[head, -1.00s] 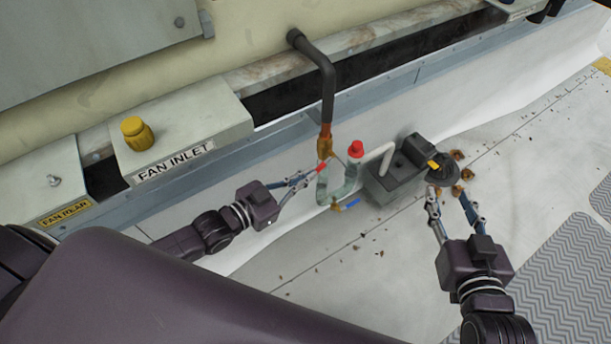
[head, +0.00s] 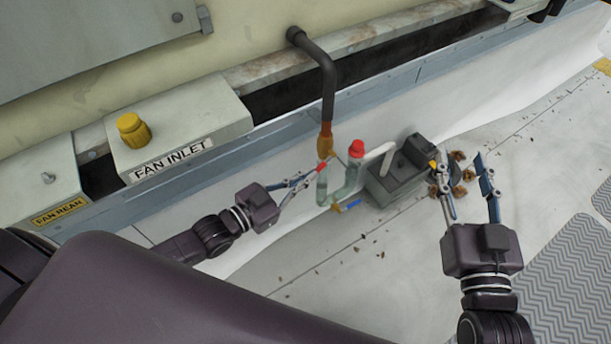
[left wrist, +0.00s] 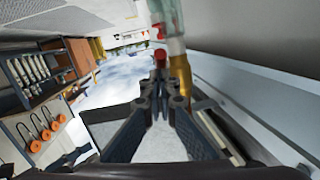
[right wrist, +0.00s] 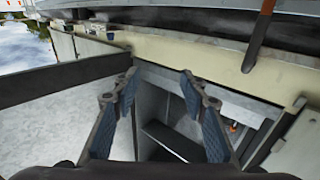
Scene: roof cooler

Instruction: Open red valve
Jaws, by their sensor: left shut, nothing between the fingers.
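The red valve handle (head: 321,167) is a small red lever beside the brass fitting (head: 325,142) under the dark bent pipe. My left gripper (head: 311,177) is shut and empty, with its tips close to the handle. In the left wrist view, a red piece (left wrist: 160,56) shows just beyond the shut fingertips (left wrist: 160,78), beside a brass fitting (left wrist: 181,80); whether they touch I cannot tell. My right gripper (head: 461,155) is open beside the black box. In the right wrist view, its fingers (right wrist: 160,72) are spread with nothing between them.
A clear tube with a red cap (head: 356,147) and a blue handle (head: 349,205) stand by the fitting. A grey box with a black top (head: 418,148) stands to the right. A FAN INLET ledge (head: 190,125) lies at left. Dry leaves litter the pale floor.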

